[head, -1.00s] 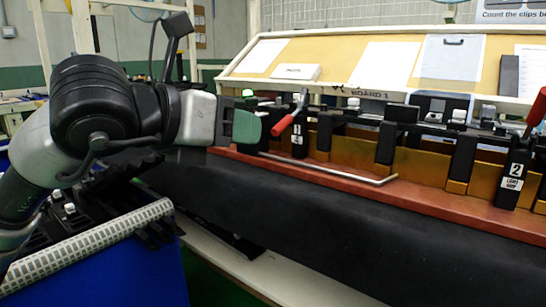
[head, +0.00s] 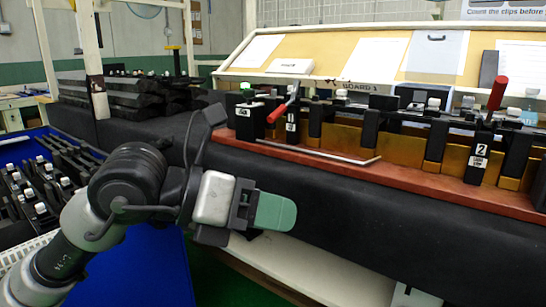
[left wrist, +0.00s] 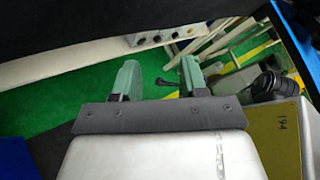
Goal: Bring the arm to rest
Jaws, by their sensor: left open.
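My left arm comes in from the left in the head view. Its gripper (head: 275,212), with green fingers, hangs in front of the black padded bench front, below and apart from the clip fixture. In the left wrist view the two green fingers (left wrist: 160,78) stand apart with nothing between them, over green floor. The fixture (head: 400,181) has a red-brown base with black clamps, brass-coloured blocks and two red-handled levers. A thin metal rod (head: 318,152) runs along its front. My right gripper does not show.
A blue bin (head: 150,270) with black clips on posts stands at the left, close under my left arm. The black bench front (head: 390,225) runs along the right. A sloped board (head: 330,62) with papers stands behind. A panel with knobs (left wrist: 160,38) shows below the bench.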

